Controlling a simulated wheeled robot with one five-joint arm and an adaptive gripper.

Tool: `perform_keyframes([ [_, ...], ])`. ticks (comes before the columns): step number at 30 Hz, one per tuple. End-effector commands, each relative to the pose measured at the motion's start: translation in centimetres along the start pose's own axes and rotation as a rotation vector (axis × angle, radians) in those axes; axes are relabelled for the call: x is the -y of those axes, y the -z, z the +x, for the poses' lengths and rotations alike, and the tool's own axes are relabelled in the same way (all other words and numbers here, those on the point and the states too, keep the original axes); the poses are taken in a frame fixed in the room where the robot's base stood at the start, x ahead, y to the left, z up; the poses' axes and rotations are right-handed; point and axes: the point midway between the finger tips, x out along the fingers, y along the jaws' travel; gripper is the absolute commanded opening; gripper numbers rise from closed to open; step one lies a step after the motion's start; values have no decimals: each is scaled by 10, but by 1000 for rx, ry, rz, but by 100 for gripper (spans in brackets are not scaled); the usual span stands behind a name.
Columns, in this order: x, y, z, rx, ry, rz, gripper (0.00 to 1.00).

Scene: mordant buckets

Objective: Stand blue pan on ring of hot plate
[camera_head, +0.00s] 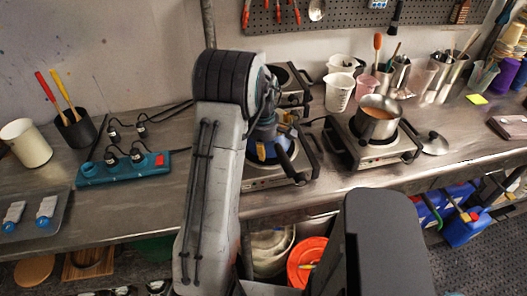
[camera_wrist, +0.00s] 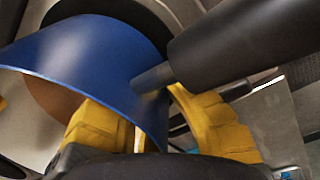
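The blue pan (camera_head: 259,153) is in the middle of the head view, partly hidden by my arm, over the left front hot plate (camera_head: 262,181). Its dark handle (camera_head: 286,161) points right and toward the front. In the wrist view, the pan's blue wall (camera_wrist: 95,55) and handle (camera_wrist: 235,42) fill much of the picture. My gripper (camera_wrist: 150,115) has its yellow fingers closed about the wall beside the handle. A dark round part shows behind the pan. I cannot tell whether the pan touches the ring.
Another hot plate (camera_head: 292,92) stands behind. To the right, a steel pot (camera_head: 376,122) sits on a hot plate (camera_head: 350,150), with a lid (camera_head: 433,143) beside it. White jugs (camera_head: 339,92) stand behind. A teal power strip (camera_head: 123,170) with cables lies left.

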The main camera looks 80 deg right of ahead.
Motion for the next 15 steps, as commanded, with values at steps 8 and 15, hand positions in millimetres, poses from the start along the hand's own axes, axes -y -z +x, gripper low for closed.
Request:
perform_keyframes([
  [8,-2,0,-1,0,-6,0,0],
  [15,-1,0,2,0,-6,0,0],
])
